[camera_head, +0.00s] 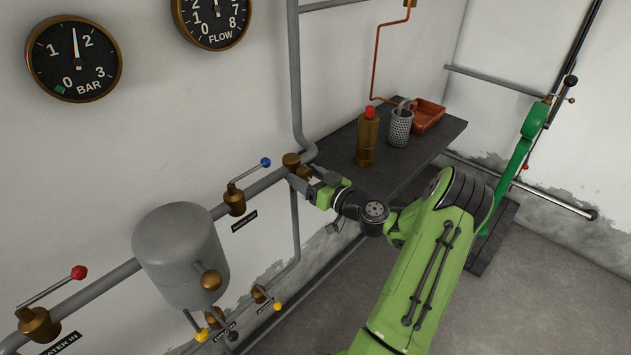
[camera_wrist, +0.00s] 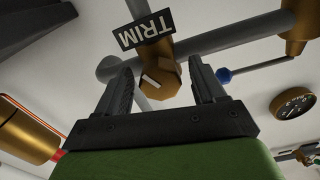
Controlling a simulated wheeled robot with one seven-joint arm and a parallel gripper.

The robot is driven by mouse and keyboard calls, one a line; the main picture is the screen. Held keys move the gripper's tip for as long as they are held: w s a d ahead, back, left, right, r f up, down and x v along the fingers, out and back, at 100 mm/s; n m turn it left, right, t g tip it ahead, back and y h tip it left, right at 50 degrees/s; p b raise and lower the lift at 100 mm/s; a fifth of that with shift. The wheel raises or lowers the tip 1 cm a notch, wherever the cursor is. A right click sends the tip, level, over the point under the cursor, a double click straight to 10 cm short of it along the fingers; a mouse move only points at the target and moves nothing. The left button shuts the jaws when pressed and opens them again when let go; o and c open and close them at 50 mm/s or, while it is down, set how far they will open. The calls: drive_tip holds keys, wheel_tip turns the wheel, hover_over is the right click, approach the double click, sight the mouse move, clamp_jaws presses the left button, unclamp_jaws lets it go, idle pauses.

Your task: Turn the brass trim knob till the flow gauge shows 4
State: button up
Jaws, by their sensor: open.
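The brass trim knob (camera_head: 291,161) sits on the grey wall pipe, partly hidden by my gripper (camera_head: 300,178). In the wrist view the faceted knob (camera_wrist: 160,82) shows a pale pointer mark, below the TRIM label (camera_wrist: 146,32). My gripper (camera_wrist: 165,82) is open, one finger on each side of the knob. I cannot tell whether the fingers touch it. The flow gauge (camera_head: 212,22) is cut off by the top edge of the head view. Its needle points roughly up, and the number there is out of frame.
A bar gauge (camera_head: 75,58) hangs left of the flow gauge. A blue-tipped lever valve (camera_head: 235,198) and a grey tank (camera_head: 180,255) are left of the knob. A dark shelf (camera_head: 390,175) carries a brass bottle (camera_head: 367,140), a perforated cup (camera_head: 400,128) and an orange tray (camera_head: 429,115).

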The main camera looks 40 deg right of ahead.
drive_tip(key=s, duration=1.5)
drive_tip(key=shift+s+d, duration=0.25)
